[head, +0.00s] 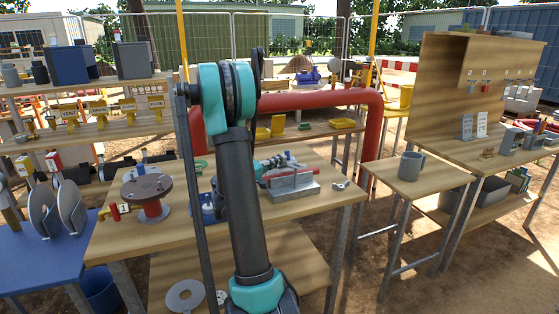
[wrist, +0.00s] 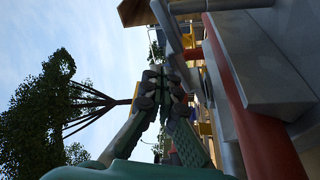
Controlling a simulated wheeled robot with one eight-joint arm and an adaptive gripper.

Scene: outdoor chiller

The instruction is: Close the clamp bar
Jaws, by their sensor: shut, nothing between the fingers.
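A grey metal fixture (head: 293,189) with a red strip along its top sits on the wooden table, right of my arm in the head view. I cannot tell which of its parts is the clamp bar. My gripper (head: 288,162) is just above and behind the fixture, partly hidden by my arm. In the wrist view my gripper (wrist: 163,76) has its fingers together with nothing between them. A slim grey bar (wrist: 167,32) runs close to the fingertips there; contact is unclear. A red bar (wrist: 246,105) and a grey block (wrist: 287,75) fill the right side.
A flanged spool (head: 148,190) stands at the table's left, and a small metal part (head: 341,185) lies right of the fixture. A thick red pipe (head: 330,97) arches behind the table. A grey mug (head: 411,165) stands on the side table at right.

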